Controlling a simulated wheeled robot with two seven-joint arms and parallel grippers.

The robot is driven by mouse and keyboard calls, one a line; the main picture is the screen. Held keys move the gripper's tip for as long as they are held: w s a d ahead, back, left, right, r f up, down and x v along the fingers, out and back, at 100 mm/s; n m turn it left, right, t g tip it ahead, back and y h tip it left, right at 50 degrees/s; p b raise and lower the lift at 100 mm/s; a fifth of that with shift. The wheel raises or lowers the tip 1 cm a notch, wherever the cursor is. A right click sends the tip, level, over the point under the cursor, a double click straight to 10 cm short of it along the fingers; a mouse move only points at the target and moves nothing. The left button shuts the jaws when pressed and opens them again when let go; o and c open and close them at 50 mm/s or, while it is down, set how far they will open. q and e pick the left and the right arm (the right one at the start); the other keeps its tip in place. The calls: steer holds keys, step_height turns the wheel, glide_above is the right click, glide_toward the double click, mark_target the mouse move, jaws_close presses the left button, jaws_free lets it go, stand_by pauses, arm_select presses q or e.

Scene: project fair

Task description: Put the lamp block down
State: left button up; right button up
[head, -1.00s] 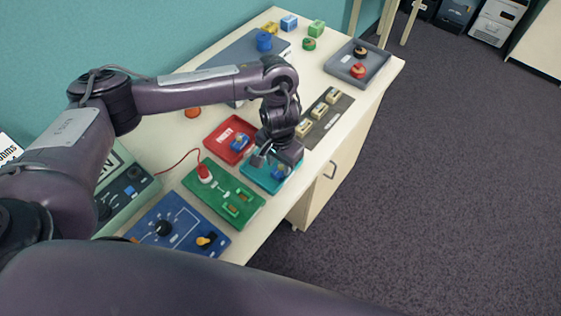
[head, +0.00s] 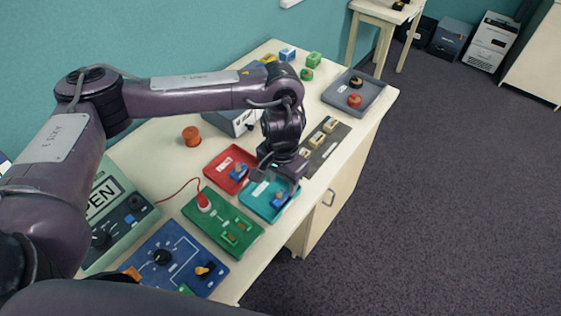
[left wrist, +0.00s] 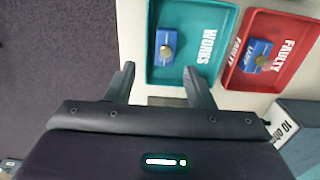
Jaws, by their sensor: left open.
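A blue block with a brass-coloured round top (left wrist: 167,46) lies in the teal tray marked WORKS (left wrist: 224,18). In the head view this block (head: 280,198) sits at the near right part of the teal tray (head: 252,207). A similar blue block (left wrist: 257,56) with a small label, seemingly LAMP, lies in the red tray marked FAULTY (left wrist: 290,82). It also shows in the head view (head: 238,172). My left gripper (head: 273,172) is open and empty above the far side of the teal tray, apart from both blocks. My right gripper is not in view.
A green board (head: 212,220) with a red-and-white plug and a blue board (head: 180,262) lie left of the trays. The table's edge runs close along the right.

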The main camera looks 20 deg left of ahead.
mark_target(280, 190)
arm_select(q)
step_height(280, 190, up, 7)
steer(key=shift+a+f, duration=0.15)
steer(key=shift+a, duration=0.15)
steer(key=shift+w, duration=0.1)
stand_by(0.4)
